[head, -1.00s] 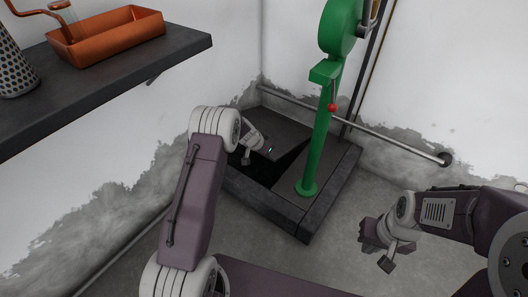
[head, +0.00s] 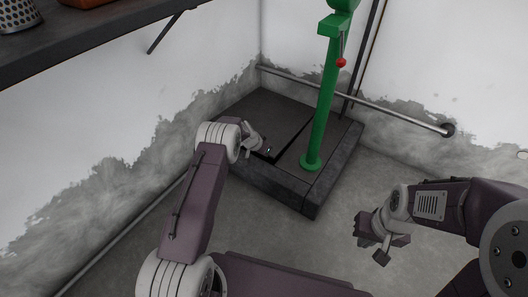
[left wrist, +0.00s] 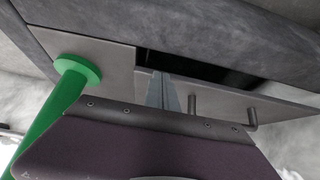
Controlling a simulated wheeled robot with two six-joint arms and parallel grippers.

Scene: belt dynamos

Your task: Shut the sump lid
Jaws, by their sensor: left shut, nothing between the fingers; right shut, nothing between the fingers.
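The sump lid (head: 262,104) is a dark flat plate on the sump box (head: 268,190) in the wall corner. It lies close to level, with a narrow black gap along its right and near side. In the left wrist view the lid (left wrist: 215,97) slants beside a black opening (left wrist: 205,68), and a grey bent bar shows by it. My left gripper (head: 267,151) is shut and empty at the lid's near edge; its fingertips (left wrist: 163,90) overlap the lid in the wrist view, and contact is unclear. My right gripper (head: 371,240) is shut and empty above the floor, right of the box.
A green post (head: 322,110) with a red-knobbed lever (head: 341,62) stands on the box, right of the lid. A pipe (head: 350,99) runs along the wall behind. A dark shelf (head: 80,50) is at upper left. The floor in front is clear.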

